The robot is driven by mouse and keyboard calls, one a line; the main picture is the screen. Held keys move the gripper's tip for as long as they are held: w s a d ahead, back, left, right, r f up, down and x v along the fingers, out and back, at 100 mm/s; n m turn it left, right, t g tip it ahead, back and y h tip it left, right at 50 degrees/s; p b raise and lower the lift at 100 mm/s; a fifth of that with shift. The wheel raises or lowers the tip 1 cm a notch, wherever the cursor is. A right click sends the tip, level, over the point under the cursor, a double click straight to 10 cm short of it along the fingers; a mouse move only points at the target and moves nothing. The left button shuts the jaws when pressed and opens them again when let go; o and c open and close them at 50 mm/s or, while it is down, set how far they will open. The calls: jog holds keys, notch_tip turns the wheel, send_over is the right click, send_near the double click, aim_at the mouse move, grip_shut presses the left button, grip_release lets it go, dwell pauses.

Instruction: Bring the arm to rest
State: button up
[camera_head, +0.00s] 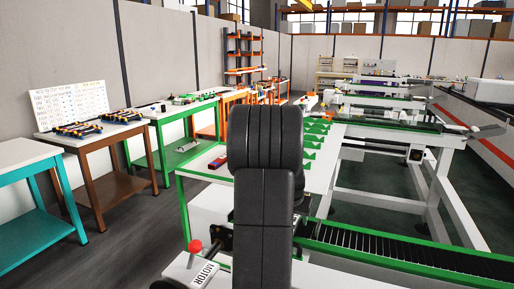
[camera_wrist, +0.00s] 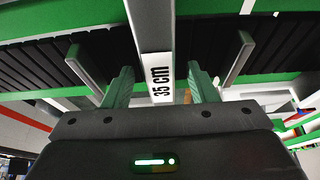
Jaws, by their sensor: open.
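In the wrist view, my gripper (camera_wrist: 160,82) is open, with its two green fingers apart and nothing held between them. A pale bar with a "35 cm" label (camera_wrist: 161,78) shows between and beyond the fingers; I cannot tell how far it is from them. In the head view, my dark arm (camera_head: 264,170) stands upright in the middle of the picture. It hides what is behind it, and my gripper cannot be made out there.
A conveyor (camera_head: 400,254) with green side rails runs to the right of my arm. A white device labelled "MOTOR" (camera_head: 204,274) is at lower left. Green pieces (camera_head: 318,128) lie on a white table behind my arm. A brown bench (camera_head: 120,186) stands left, with open floor before it.

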notch_tip(320, 180, up, 11)
jog(key=p, duration=0.8)
jog(key=shift+d+r, duration=0.1)
